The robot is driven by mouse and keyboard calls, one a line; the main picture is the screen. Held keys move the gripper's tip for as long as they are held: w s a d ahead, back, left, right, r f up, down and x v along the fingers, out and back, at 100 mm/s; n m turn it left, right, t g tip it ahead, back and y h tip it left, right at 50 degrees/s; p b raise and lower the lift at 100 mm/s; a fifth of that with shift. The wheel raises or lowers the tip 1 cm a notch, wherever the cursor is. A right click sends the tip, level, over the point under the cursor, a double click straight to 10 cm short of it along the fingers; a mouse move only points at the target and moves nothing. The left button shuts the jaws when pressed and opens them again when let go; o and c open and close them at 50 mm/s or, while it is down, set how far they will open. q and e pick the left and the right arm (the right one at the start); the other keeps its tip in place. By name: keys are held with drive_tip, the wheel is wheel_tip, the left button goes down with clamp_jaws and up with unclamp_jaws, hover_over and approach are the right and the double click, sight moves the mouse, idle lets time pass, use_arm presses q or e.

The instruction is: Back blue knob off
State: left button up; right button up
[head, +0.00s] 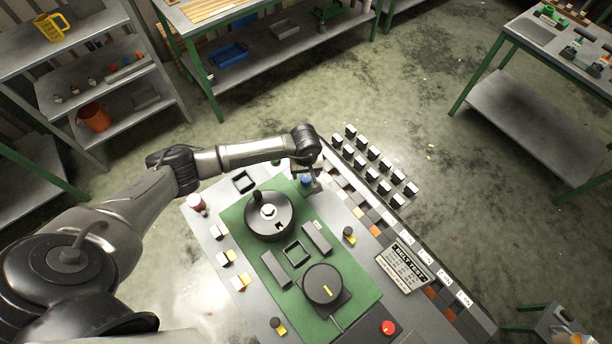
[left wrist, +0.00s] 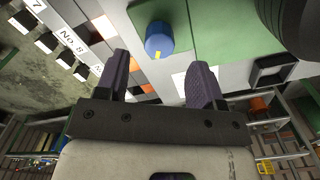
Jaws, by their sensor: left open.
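The blue knob (head: 306,180) sits on the panel at the back edge of the green plate, partly hidden by my left gripper in the head view. My left gripper (head: 305,170) is over the knob area; in the wrist view my left gripper (left wrist: 161,60) is open and empty. The knob appears between and just beyond the two fingertips, with no contact visible. My right gripper is not in view.
The console carries a round black-handled wheel (head: 269,214), a black dial (head: 324,285), a red button (head: 388,327) and small yellow-marked knobs. Several black-and-white switches (head: 373,165) line its far edge. A black square frame (head: 244,181) lies left of my gripper.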

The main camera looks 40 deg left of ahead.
sight(306, 179)
use_arm(q)
drive_tip(key=shift+f, duration=2.3)
drive_tip(key=shift+c, duration=0.3)
drive_tip(key=c, duration=0.9)
drive_tip(key=shift+o, duration=0.2)
